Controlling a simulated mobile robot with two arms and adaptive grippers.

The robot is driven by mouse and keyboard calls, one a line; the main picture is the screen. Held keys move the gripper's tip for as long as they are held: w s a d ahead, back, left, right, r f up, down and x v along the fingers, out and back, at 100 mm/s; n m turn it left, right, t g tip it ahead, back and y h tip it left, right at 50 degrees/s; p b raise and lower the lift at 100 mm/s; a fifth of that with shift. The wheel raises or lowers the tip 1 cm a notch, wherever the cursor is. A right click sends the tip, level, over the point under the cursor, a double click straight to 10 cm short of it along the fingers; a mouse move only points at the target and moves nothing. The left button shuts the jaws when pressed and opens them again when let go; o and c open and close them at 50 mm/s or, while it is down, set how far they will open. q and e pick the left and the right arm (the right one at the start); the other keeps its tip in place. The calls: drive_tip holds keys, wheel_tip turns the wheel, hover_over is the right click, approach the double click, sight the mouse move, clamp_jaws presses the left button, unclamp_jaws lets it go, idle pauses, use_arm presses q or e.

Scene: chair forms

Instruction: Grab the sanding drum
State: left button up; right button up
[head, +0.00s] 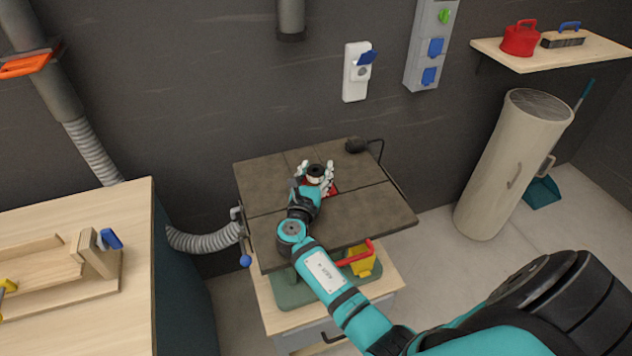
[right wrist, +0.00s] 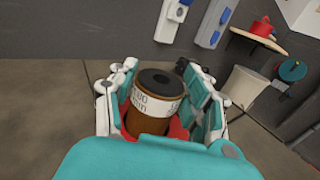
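The sanding drum (right wrist: 154,102) is an upright brown cylinder with a white printed band and a dark top with a centre hole. In the head view it stands near the middle of the grey table (head: 365,215), its dark top (head: 316,169) showing. My right gripper (right wrist: 163,98) is open around it, with white and teal fingers on either side. In the head view my right gripper (head: 314,180) hides the drum's lower part. My left gripper is not in view.
A wooden workbench (head: 120,215) is at left, a tall beige cylinder (head: 505,170) at right. The table's front right is bare.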

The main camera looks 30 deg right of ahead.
clamp_jaws()
